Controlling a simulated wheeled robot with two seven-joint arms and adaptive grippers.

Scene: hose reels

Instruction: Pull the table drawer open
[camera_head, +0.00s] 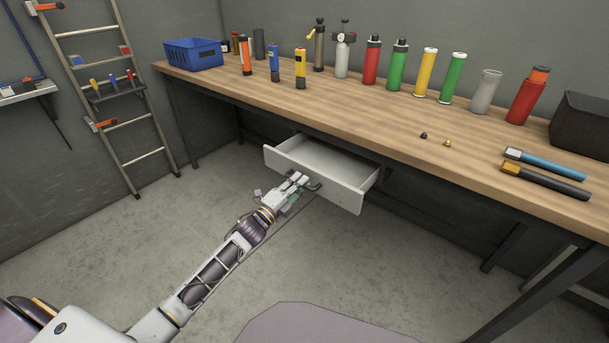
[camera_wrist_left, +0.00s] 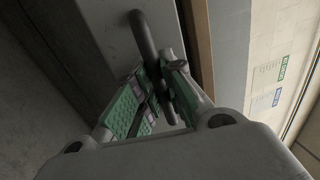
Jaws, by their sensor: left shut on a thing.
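The white table drawer (camera_head: 318,184) is under the wooden table (camera_head: 400,135) and is pulled out, with its inside showing from above. Its dark bar handle is at the middle of its front; in the left wrist view the handle (camera_wrist_left: 143,37) runs between my fingers. My left gripper (camera_head: 302,183) is at the drawer front, shut on the handle. In the left wrist view the green-padded fingers of my left gripper (camera_wrist_left: 155,92) close around the bar. The fingers hide part of the handle. My right gripper is not in view.
Several bottles and canisters, a blue basket (camera_head: 193,54) and a black box (camera_head: 582,125) stand on the table. Two handled tools lie at its right. A ladder (camera_head: 108,90) leans at the left wall. The floor before the drawer is clear.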

